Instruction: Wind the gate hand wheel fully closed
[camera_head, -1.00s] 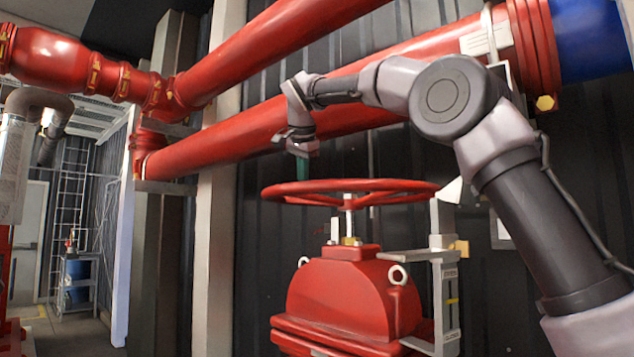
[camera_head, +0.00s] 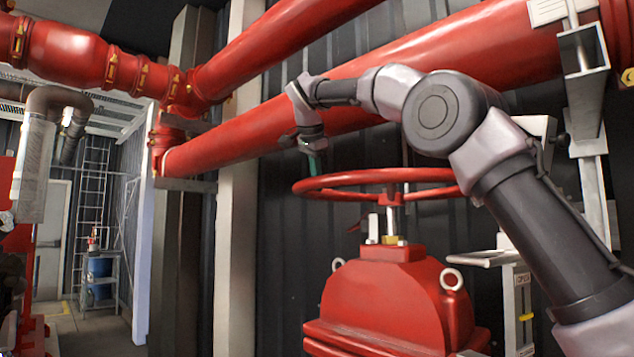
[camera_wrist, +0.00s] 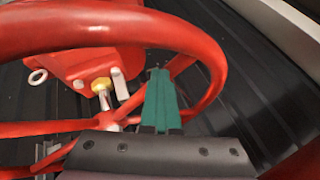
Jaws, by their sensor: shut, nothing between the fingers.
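The red hand wheel (camera_head: 345,183) lies level on its stem above the red valve body (camera_head: 385,295). The wheel's rim (camera_wrist: 120,28) and spokes fill much of the wrist view. My gripper (camera_head: 319,170) is at the wheel's far left side in the head view, its fingertips partly hidden behind the rim. In the wrist view, my gripper's teal fingers (camera_wrist: 159,75) are together and empty. They overlap a spoke, inside the curve of the rim. I cannot tell whether they touch it.
Large red pipes (camera_head: 400,85) run behind and above my arm. A pale bracket (camera_head: 515,290) stands right of the valve. A pale upright post (camera_head: 236,220) and dark ribbed wall lie behind. Open floor (camera_head: 90,330) shows at the far left.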

